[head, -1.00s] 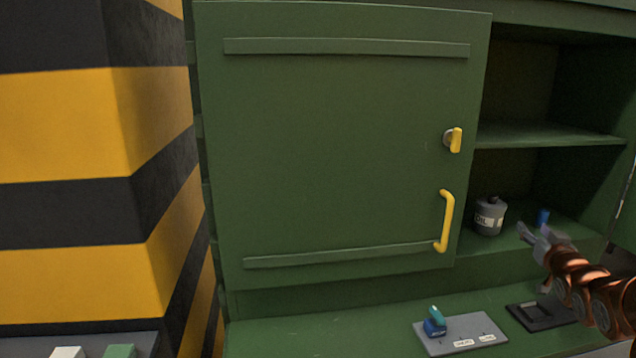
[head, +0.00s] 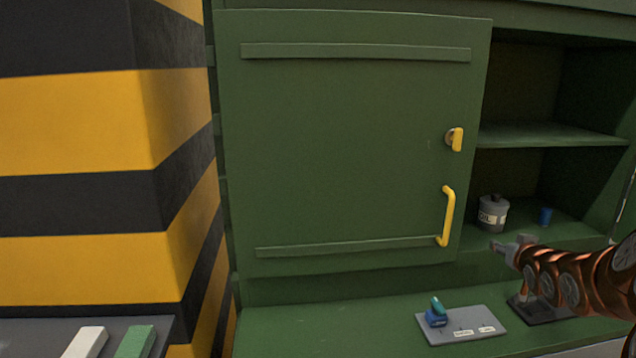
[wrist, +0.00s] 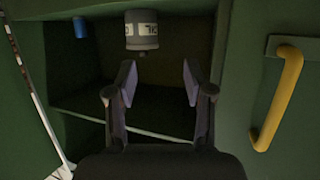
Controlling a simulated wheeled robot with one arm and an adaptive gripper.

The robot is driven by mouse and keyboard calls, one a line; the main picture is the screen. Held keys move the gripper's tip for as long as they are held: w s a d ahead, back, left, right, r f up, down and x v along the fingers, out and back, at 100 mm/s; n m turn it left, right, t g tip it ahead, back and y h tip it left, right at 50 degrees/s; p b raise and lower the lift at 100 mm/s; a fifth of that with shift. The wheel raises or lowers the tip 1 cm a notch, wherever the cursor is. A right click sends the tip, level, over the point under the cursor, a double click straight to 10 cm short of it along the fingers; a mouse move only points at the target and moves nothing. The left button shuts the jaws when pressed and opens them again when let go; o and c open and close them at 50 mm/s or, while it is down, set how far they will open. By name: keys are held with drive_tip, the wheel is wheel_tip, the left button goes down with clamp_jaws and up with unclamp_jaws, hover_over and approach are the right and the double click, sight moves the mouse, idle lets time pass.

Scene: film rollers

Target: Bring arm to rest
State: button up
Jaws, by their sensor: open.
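My gripper (head: 497,247) is at the end of my copper-coloured arm at the right of the head view, in front of the open part of the green cabinet. In the wrist view my gripper (wrist: 158,85) shows two dark fingers spread apart with nothing between them. A grey oil can (head: 493,213) stands on the cabinet's lower shelf just beyond the gripper. It also shows in the wrist view (wrist: 141,30), apart from the fingertips.
A green cabinet door (head: 350,150) with a yellow handle (head: 446,216) and yellow latch (head: 455,139) stands left of the arm. A blue cup (head: 546,216) is on the shelf. A grey plate (head: 462,328) with a blue and teal object (head: 437,314) lies below. A striped pillar (head: 90,120) stands left.

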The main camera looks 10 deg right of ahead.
drive_tip(key=s+a+f+n+g+y, duration=0.1)
drive_tip(key=s+a+f+g, duration=0.1)
drive_tip(key=s+a, duration=0.35)
drive_tip(key=s+a+f+g+y+p, duration=0.1)
drive_tip(key=s+a+f+g, duration=0.15)
drive_tip(key=a, duration=0.65)
drive_tip(key=s+a+f+n+g+y, duration=0.1)
drive_tip(key=s+a+g, duration=0.25)
drive_tip(key=a, duration=0.35)
drive_tip(key=s+a+g, duration=0.2)
drive_tip(key=s+a, duration=0.3)
drive_tip(key=s, duration=0.4)
drive_tip(key=s+a+f+n+g+y+p, duration=0.1)
drive_tip(key=s+a+g, duration=0.2)
drive_tip(key=s+a, duration=0.3)
drive_tip(key=s+a+g+y, duration=0.1)
drive_tip(key=s+a, duration=0.4)
drive_tip(key=s, duration=0.8)
drive_tip(key=shift+s+a+f+n+g+p, duration=0.15)
drive_tip(key=shift+s+f+n+g+p, duration=0.2)
drive_tip(key=shift+g, duration=0.35)
